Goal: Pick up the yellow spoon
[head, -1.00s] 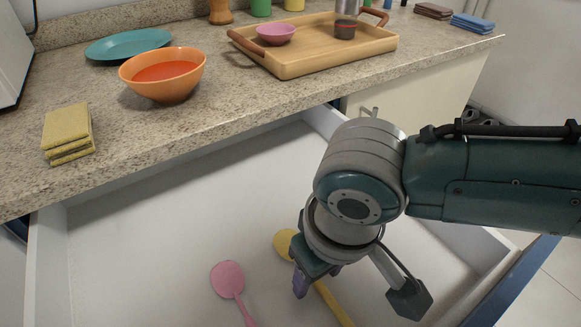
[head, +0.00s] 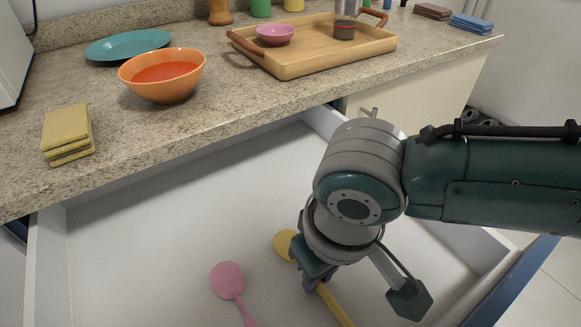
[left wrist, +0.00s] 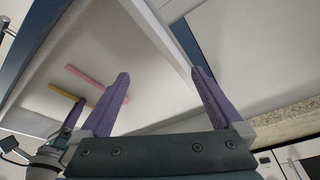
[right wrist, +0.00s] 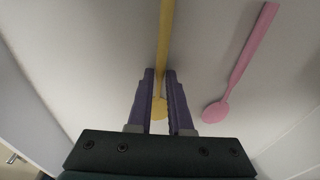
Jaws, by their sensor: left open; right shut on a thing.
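The yellow spoon (head: 334,305) lies in the open drawer, its round bowl end showing left of my right gripper (head: 312,283). In the right wrist view the spoon's handle (right wrist: 165,40) runs up from between the purple fingers of the right gripper (right wrist: 160,72), which are shut on it. The gripper hides part of the spoon in the head view. My left gripper (left wrist: 160,85) is open and empty in the left wrist view, with its fingers wide apart; it is not in the head view. The left wrist view also shows the spoon (left wrist: 66,92).
A pink spoon (head: 229,280) lies left of the yellow one in the white drawer (head: 150,235). The counter above holds an orange bowl (head: 162,88), yellow cloths (head: 67,130), a teal plate (head: 128,44) and a wooden tray (head: 300,66). The drawer's left part is clear.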

